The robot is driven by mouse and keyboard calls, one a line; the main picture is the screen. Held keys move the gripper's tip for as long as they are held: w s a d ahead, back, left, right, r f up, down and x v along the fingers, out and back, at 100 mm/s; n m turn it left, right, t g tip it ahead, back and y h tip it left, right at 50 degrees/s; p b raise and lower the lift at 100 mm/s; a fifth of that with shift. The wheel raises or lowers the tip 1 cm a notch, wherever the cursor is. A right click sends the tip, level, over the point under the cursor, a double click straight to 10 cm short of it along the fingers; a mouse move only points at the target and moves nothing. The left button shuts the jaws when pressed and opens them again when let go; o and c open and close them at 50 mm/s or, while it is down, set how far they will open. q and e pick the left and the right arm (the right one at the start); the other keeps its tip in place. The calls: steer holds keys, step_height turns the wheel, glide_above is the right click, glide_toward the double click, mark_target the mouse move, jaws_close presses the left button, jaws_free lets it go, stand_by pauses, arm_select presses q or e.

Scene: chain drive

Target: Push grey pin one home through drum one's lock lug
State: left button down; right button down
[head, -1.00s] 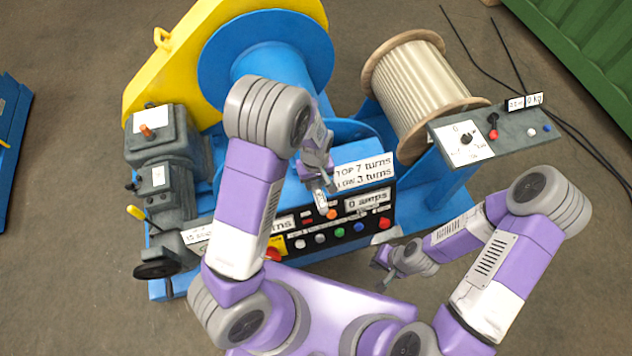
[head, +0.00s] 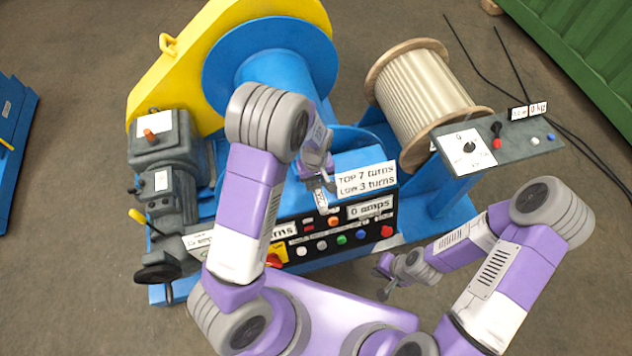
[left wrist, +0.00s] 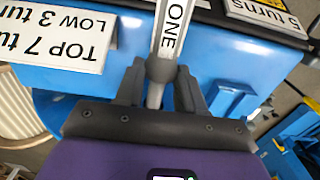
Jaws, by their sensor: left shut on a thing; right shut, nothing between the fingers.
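My left gripper (head: 318,178) is above the front control box of the blue winch. In the left wrist view its fingers (left wrist: 160,95) are shut on grey pin one (left wrist: 155,92), a grey shank with a round collar and a white tag (left wrist: 172,30) reading ONE. The tag also shows in the head view (head: 321,199). The blue drum (head: 275,75) lies behind the gripper; I cannot tell from a label whether it is drum one. No lock lug can be made out, and the pin's tip is hidden. My right gripper (head: 384,284) is shut and empty at the lower right.
The control box carries a TOP 7 turns plate (head: 366,178) and a row of buttons (head: 342,238). A grey motor and gearbox (head: 165,185) stand at left. A cable reel (head: 425,95) and grey switch panel (head: 500,147) are at right. Open floor lies further out.

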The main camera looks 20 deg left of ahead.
arm_select(q)
steer(key=shift+w+a, duration=0.6)
steer(key=shift+w, duration=0.25)
steer(key=shift+w+a, duration=0.55)
steer(key=shift+w, duration=0.3)
steer(key=c, duration=0.6)
jaws_free()
steer(key=shift+a, duration=0.1)
steer(key=shift+r, duration=0.1)
step_height(320, 180, up, 7)
steer(key=shift+r, duration=0.2)
steer(key=shift+d, duration=0.2)
steer(key=shift+c, duration=0.3)
